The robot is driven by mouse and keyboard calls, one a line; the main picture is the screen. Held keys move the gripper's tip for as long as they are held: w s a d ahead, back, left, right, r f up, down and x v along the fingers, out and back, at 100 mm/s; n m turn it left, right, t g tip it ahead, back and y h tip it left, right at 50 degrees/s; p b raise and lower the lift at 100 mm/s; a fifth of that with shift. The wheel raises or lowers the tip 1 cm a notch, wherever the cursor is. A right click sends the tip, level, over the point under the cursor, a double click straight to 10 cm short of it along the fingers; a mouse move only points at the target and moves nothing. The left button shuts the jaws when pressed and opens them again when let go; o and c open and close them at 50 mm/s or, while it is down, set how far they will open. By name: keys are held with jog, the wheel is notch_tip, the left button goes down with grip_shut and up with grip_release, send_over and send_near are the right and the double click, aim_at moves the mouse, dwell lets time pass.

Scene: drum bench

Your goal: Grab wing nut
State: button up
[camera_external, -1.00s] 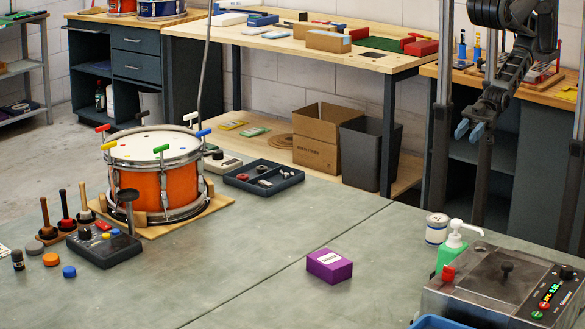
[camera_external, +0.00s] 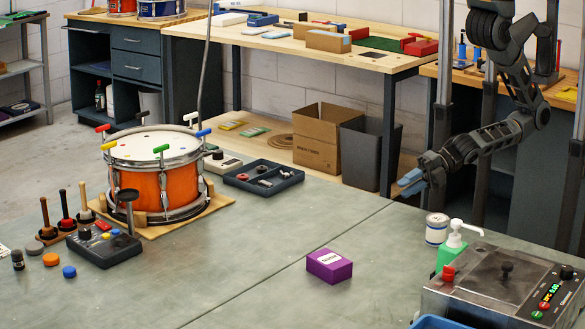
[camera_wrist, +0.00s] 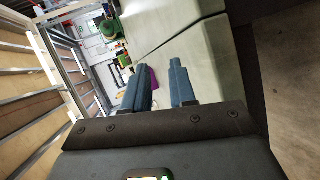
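I cannot make out a wing nut for certain. A dark parts tray (camera_external: 240,184) lies on the grey bench right of the orange drum (camera_external: 150,186). It holds several small parts, some metallic and one reddish, too small to identify. My gripper (camera_external: 410,184) is over the far right part of the bench, well to the right of the tray. In the wrist view my gripper (camera_wrist: 159,65) has its two blue fingers apart, with nothing between them.
A purple box (camera_external: 330,266) sits mid-bench. A white can (camera_external: 437,229), a green pump bottle (camera_external: 450,250) and a metal machine (camera_external: 480,290) stand at the right. A control box (camera_external: 105,248) and upright tools are at the left. The bench between is mostly clear.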

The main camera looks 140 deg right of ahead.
aim_at(281, 169)
jog(key=w+d+n+g+h+b, duration=0.1)
jog(key=d, duration=0.3)
jog(key=w+d+f+n+g+h, duration=0.1)
jog(key=w+d+n+h, duration=0.1)
jog(key=d, duration=0.2)
jog(key=w+d+n+g+h+b, duration=0.1)
jog(key=d+h, duration=0.1)
jog(key=d, duration=0.2)
jog(key=shift+w+f+b, duration=0.3)
jog(key=shift+w+f, duration=0.1)
jog(key=d+g, duration=0.1)
jog(key=d, duration=0.2)
jog(key=w+d+n+g+h+p, duration=0.1)
jog(key=d+g, duration=0.1)
jog(key=d, duration=0.2)
jog(key=d+n+g+h+p, duration=0.1)
jog(key=d, duration=0.2)
jog(key=shift+w+d+r, duration=0.35)
jog(key=d+g, duration=0.1)
jog(key=d, duration=0.1)
jog(key=d+r+g, duration=0.1)
jog(key=d, duration=0.1)
jog(key=d+n+g, duration=0.1)
jog(key=d, duration=0.2)
jog(key=shift+s+r+g+h+p, duration=0.1)
jog(key=shift+r+g+h+p, duration=0.05)
jog(key=shift+g+h+p, duration=0.2)
jog(key=x, duration=0.8)
jog(key=shift+d+r, duration=0.15)
jog(key=shift+r, duration=0.1)
